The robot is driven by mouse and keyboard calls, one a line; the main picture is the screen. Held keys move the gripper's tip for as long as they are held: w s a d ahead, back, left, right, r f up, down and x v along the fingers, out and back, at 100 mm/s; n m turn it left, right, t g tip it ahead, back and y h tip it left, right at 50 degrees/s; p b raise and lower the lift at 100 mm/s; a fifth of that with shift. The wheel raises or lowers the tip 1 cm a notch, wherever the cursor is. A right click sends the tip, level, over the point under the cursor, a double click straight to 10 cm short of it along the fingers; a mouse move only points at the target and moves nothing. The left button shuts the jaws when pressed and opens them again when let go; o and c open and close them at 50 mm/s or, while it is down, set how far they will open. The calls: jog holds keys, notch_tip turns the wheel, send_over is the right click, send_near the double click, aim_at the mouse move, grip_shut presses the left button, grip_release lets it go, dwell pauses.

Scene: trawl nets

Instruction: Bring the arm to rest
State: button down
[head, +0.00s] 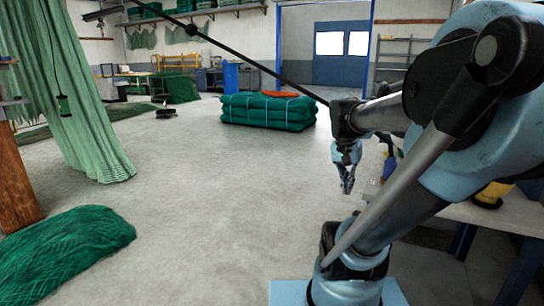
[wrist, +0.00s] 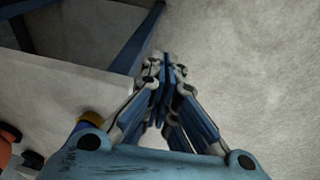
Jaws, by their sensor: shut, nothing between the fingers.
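My arm reaches in from the right of the head view, light blue with dark joints and grey links. My gripper (head: 347,184) points down over the open concrete floor, left of a workbench. In the wrist view my gripper (wrist: 166,62) is shut, its blue fingers together with nothing between them. Below the fingers the wrist view shows the bare floor and the bench's edge to the left.
The workbench (head: 505,212) stands at the right, with a yellow item (head: 491,194) on it. A stack of green nets (head: 267,112) lies ahead on the floor. The middle floor is clear.

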jog(key=s+a+f+n+t+y, duration=0.1)
jog(key=s+a+f+n+y, duration=0.1)
jog(key=s+a+f+n, duration=0.3)
notch_tip(320, 180, down, 5)
jog(key=s+n, duration=0.1)
jog(key=s, duration=0.1)
jog(key=shift+s+a+r, duration=0.15)
jog(key=shift+s+a, duration=0.05)
jog(key=shift+s, duration=0.15)
